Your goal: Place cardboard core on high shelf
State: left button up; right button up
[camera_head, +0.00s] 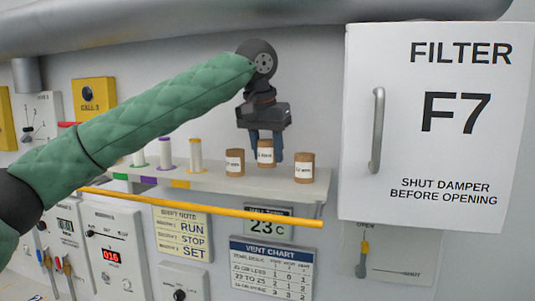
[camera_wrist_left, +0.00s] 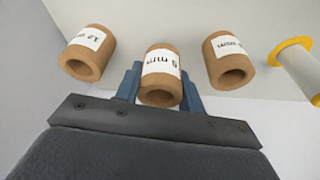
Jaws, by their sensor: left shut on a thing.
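My left gripper (camera_head: 266,153) points down over the shelf (camera_head: 235,185) and is shut on the middle brown cardboard core (camera_head: 265,147). In the left wrist view this core (camera_wrist_left: 160,85) sits between the blue fingers with a white label that seems to read 6 mm. It is upright in the head view, between two other cores. I cannot tell whether its base touches the shelf. The left neighbour core (camera_head: 235,168) and the right neighbour core (camera_head: 304,172) stand upright on the shelf, apart from it. My right gripper is not in view.
Pale spools (camera_head: 195,155) with coloured bases stand further left on the shelf. A yellow rail (camera_head: 200,208) runs below the shelf front. The white filter cabinet (camera_head: 430,150) juts out at right. A large pipe (camera_head: 200,15) crosses above.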

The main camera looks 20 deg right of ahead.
pick_arm(q)
jog(key=shift+s+a+f+p, duration=0.1)
jog(key=shift+f+p, duration=0.5)
jog(key=shift+f, duration=0.15)
jog(key=shift+s+f, duration=0.15)
jog(key=shift+f, duration=0.15)
jog(key=shift+f, duration=0.1)
jog(key=o, duration=0.5)
jog(key=shift+f, duration=0.1)
jog(key=o, duration=0.4)
jog(key=shift+o, duration=0.2)
